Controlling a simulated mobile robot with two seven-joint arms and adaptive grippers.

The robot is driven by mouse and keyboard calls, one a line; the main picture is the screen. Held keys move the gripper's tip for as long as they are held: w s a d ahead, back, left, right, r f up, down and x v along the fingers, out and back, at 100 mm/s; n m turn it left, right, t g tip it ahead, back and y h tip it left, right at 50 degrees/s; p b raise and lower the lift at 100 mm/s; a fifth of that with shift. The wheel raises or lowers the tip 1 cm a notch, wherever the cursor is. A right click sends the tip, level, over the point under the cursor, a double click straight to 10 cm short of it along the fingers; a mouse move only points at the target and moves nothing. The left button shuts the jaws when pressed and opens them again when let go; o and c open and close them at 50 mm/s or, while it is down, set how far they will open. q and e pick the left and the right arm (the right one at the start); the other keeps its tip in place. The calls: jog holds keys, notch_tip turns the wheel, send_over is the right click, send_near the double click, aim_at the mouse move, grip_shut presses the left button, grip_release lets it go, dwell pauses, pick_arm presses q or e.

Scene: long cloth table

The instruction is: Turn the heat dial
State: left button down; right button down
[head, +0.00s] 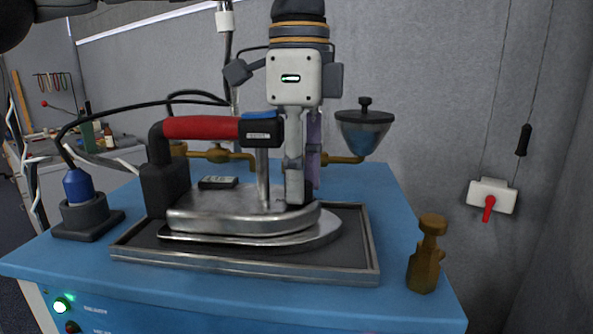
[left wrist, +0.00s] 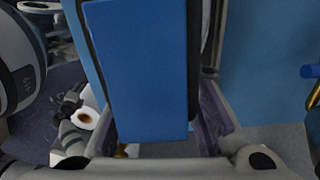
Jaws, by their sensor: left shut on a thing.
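A steam iron with a red handle (head: 200,127) and a silver soleplate (head: 245,212) rests flat in a dark, metal-rimmed tray on a blue table. A blue dial (head: 262,115) sits on top of the black front end of its handle. My left gripper (head: 304,192) points down at the front of the iron, just right of that handle end. In the left wrist view, a large blue block (left wrist: 140,75), which looks like the dial, stands between the fingers. The gripper is shut on it. The exact contact is partly hidden.
A brass fitting (head: 424,262) stands at the table's right front corner. A blue-topped holder (head: 82,205) with a cable stands at the left. A funnel cup (head: 364,130) on a brass pipe is behind. A wall switch (head: 491,197) hangs at the right.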

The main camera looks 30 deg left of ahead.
pick_arm(q)
jog(key=shift+m, duration=0.5)
jog(key=c, duration=1.2)
grip_release()
notch_tip(320, 180, up, 12)
